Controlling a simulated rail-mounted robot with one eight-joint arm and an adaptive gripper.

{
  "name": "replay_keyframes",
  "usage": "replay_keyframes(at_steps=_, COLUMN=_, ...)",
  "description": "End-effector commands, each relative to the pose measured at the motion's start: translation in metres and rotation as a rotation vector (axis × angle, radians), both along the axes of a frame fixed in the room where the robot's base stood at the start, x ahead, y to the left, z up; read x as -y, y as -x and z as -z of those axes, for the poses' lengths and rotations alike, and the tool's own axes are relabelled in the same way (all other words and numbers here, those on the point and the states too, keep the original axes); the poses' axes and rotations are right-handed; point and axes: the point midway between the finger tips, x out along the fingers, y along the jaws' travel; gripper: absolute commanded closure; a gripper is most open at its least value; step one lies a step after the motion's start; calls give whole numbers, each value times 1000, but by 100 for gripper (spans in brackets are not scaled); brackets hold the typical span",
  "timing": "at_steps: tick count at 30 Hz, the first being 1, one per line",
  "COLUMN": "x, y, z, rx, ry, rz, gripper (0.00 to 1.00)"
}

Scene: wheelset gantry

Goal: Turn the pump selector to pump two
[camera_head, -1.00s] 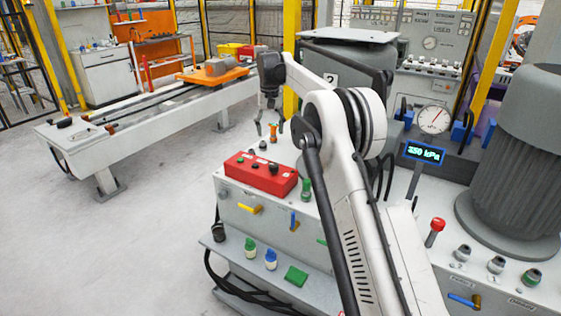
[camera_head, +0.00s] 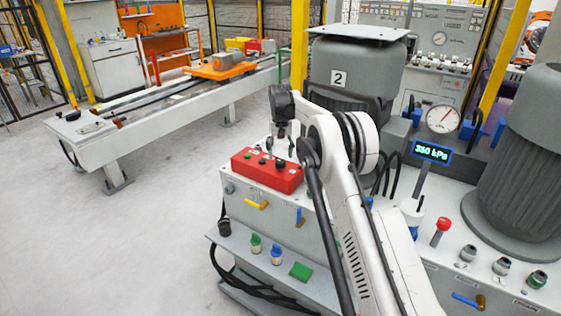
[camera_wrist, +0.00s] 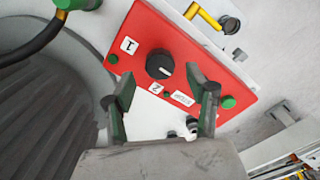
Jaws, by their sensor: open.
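The red control box (camera_head: 258,177) sits on the grey cabinet, and its red face fills the middle of the wrist view (camera_wrist: 190,52). It carries a round black selector knob (camera_wrist: 160,65) with a pale pointer mark toward its lower right. A white label 1 (camera_wrist: 129,45) is left of the knob and a white label 2 (camera_wrist: 156,88) is below it. My gripper (camera_wrist: 160,77) is open, with its fingers apart on either side below the knob and nothing between them. In the head view, my gripper (camera_head: 281,148) is just above the box; contact cannot be told.
Green buttons (camera_wrist: 228,101) sit at the face's ends. A yellow-handled valve (camera_head: 258,204) and a blue one (camera_head: 300,217) are on the cabinet front. A large grey motor marked 2 (camera_head: 355,70) stands behind. A gauge display (camera_head: 431,151) reads 350 kPa. Open floor lies left.

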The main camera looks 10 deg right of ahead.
Motion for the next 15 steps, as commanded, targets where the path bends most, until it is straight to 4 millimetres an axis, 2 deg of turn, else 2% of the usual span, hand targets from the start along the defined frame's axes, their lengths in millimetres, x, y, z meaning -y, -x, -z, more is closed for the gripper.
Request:
replay_keyframes(at_steps=6, x=0, y=0, z=28, rx=0, ry=0, rz=0, gripper=48)
replay_keyframes(at_steps=15, x=0, y=0, z=38, rx=0, ry=0, rz=0, gripper=48)
